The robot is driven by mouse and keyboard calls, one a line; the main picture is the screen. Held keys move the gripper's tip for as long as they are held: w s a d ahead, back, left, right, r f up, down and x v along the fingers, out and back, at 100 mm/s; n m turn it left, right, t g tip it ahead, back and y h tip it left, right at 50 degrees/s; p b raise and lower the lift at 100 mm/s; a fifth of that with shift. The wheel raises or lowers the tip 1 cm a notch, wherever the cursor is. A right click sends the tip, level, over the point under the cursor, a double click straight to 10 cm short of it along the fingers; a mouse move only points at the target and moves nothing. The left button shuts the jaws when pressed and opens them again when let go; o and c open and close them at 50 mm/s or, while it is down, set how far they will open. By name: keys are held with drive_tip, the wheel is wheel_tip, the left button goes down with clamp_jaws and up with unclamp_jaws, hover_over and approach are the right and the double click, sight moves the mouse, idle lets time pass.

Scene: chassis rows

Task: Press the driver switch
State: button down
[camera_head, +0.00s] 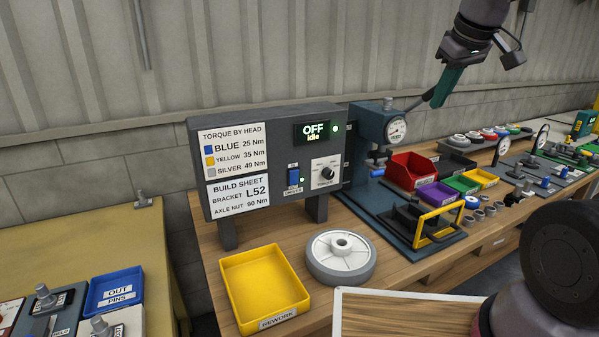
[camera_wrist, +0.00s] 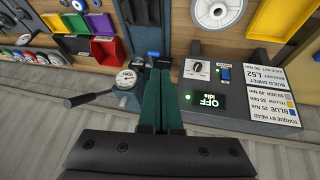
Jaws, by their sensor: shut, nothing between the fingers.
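The driver switch (camera_head: 294,178) is a blue rocker on the front of a dark grey control box (camera_head: 266,120), left of a black knob. In the wrist view the switch (camera_wrist: 223,73) and display (camera_wrist: 205,99) appear upside down, right of my fingers. My gripper (camera_head: 447,86) is in the air at the upper right in the head view, above and right of the box and apart from it. In the wrist view its green fingers (camera_wrist: 160,112) are together and empty.
A blue press with a round gauge (camera_head: 396,129) stands right of the box, its lever near my gripper. A yellow rework tray (camera_head: 232,294) and a grey wheel (camera_head: 324,272) lie in front. Red (camera_head: 408,172), purple and green bins sit further right.

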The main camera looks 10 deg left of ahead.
sight(294, 177)
drive_tip(key=w+a+f+n, duration=0.1)
drive_tip(key=a+f+n, duration=0.4)
drive_tip(key=a, duration=0.3)
drive_tip(key=w+a+f+n+g+y, duration=0.1)
drive_tip(key=a+f+n, duration=0.4)
drive_tip(key=a+n, duration=0.2)
drive_tip(key=w+a+f+n, duration=0.1)
drive_tip(key=a+f+n, duration=0.4)
drive_tip(key=a, duration=0.5)
drive_tip(key=shift+w+n+g+y, duration=0.4)
drive_tip(key=shift+n, duration=0.7)
drive_tip(key=w+a+f, duration=0.4)
drive_tip(key=w+f, duration=0.2)
drive_tip(key=f, duration=0.2)
drive_tip(key=shift+w+a+f, duration=0.2)
drive_tip(key=shift+w+f, duration=0.1)
drive_tip(key=shift+w, duration=0.1)
